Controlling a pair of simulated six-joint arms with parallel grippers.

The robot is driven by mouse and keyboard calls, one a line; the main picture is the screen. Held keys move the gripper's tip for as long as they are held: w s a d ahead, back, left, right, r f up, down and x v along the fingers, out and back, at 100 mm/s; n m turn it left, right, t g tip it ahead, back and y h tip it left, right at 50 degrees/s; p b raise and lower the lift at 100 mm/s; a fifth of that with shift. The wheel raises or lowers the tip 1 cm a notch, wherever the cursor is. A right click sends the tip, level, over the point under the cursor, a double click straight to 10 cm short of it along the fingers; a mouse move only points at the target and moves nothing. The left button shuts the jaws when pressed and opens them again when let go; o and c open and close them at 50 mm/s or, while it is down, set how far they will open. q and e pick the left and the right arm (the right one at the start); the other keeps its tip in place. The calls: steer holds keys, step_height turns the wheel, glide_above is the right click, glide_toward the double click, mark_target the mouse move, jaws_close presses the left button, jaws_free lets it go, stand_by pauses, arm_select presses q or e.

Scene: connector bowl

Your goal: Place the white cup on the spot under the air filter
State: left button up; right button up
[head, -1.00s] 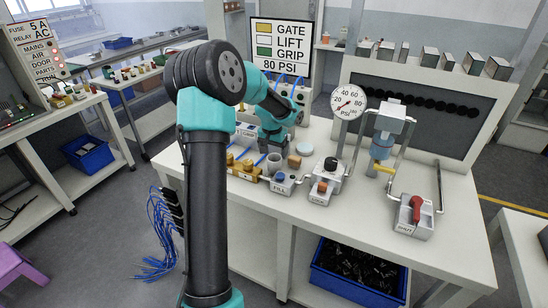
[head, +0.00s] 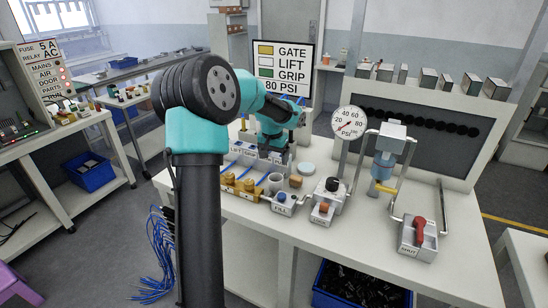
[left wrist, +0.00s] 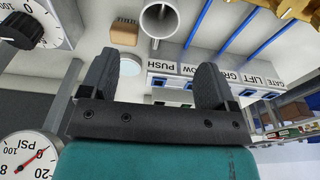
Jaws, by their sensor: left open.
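The white cup (head: 275,180) stands upright on the bench among small fittings; in the left wrist view the cup (left wrist: 158,22) shows with its round mouth toward the camera. My left gripper (head: 273,152) is behind the cup, apart from it; its fingers are small and partly hidden there. In the left wrist view my left gripper (left wrist: 152,78) is open with nothing between its fingers. The air filter (head: 382,162), with a blue bowl, hangs on a metal frame to the right. The spot under it is not clearly visible. My right gripper is not in view.
Brass valves (head: 240,184) sit left of the cup and a FILL block (head: 284,203) in front. A brown block (head: 295,182) and pale disc (head: 306,168) lie to its right. A gauge (head: 348,122) and red-handled SHUT valve (head: 419,232) stand further right.

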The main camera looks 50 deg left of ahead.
arm_select(q)
steer(key=shift+c, duration=0.5)
steer(key=w+d+m+g+y, duration=0.2)
steer(key=d+m+y, duration=0.6)
steer(key=m, duration=1.2)
steer(key=w+d, duration=0.1)
steer(key=d, duration=0.3)
steer(key=shift+d+f, duration=0.15)
